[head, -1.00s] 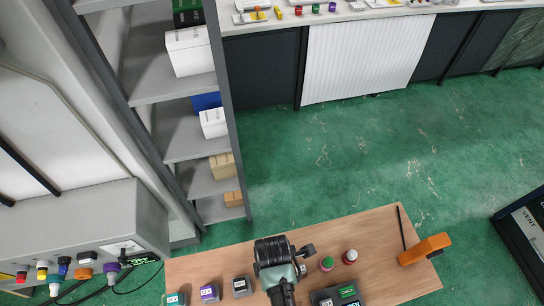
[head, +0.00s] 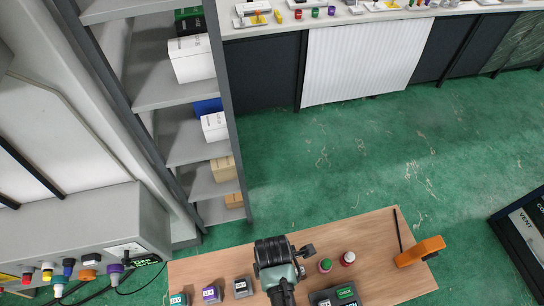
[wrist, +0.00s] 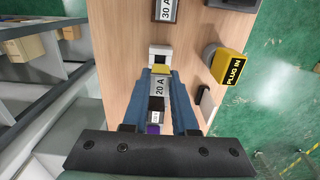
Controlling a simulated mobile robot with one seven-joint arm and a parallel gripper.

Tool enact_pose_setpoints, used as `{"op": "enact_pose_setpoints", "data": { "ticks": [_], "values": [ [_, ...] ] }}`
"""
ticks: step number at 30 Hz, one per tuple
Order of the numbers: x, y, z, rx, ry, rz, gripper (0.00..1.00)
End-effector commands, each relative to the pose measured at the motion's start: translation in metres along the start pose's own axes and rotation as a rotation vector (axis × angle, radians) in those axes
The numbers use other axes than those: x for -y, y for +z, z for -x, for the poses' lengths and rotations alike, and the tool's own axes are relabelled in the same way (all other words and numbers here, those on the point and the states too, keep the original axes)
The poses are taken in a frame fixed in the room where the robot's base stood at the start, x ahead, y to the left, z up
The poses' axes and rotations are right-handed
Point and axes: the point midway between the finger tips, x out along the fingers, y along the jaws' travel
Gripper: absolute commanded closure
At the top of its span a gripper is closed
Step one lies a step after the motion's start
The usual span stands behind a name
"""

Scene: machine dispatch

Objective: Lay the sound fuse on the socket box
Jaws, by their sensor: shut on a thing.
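My gripper (wrist: 161,92) has its blue fingers closed around a grey block marked 20 A (wrist: 159,88), which I take for a fuse. Its far end meets or overlaps a white and yellow piece (wrist: 159,58); whether they touch I cannot tell. In the head view my gripper is hidden below my wrist, over the front of the wooden table (head: 370,230). A dark box with a green label (head: 345,293), possibly the socket box, stands just right of my arm, cut by the lower edge. Whether the fuse is sound does not show.
A block marked 30 A (wrist: 165,10) and a yellow PLUG IN block (wrist: 229,67) lie near my gripper.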

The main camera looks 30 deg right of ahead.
Motion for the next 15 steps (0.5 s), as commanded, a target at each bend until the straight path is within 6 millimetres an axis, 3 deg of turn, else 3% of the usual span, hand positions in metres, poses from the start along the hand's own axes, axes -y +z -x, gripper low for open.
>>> {"op": "enact_pose_setpoints", "data": {
  "ticks": [15],
  "values": [
    [0.000, 0.000, 0.039, 0.000, 0.001, 0.000, 1.00]
  ]
}}
